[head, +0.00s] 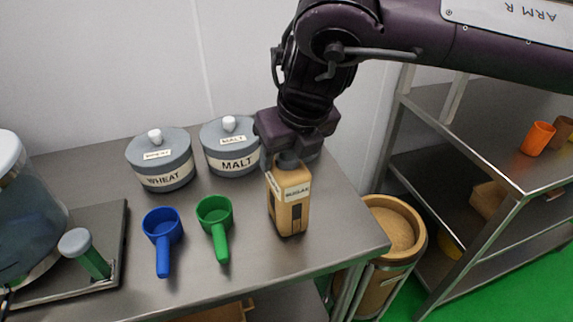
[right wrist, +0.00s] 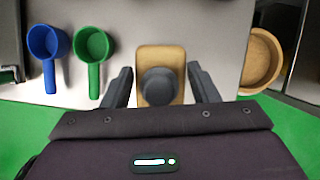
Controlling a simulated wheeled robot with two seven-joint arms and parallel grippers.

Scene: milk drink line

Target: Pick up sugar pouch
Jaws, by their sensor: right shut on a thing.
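The sugar pouch (head: 291,203) is a tan, upright block with a dark grey cap and a label, near the table's right end. In the right wrist view the pouch (right wrist: 160,56) lies between my two fingers, with its round cap facing the camera. My right gripper (head: 289,160) comes down from above and is shut on the pouch's upper part; it also shows in the right wrist view (right wrist: 160,84). The fingers partly hide behind the wrist in the head view. The pouch's base appears at or close to the tabletop; I cannot tell if it touches. My left gripper is not seen.
A green scoop (head: 215,220) and a blue scoop (head: 163,235) lie left of the pouch. WHEAT (head: 161,160) and MALT (head: 231,147) canisters stand behind. A wooden barrel (head: 397,240) stands beyond the table's right edge, near a metal shelf (head: 470,165).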

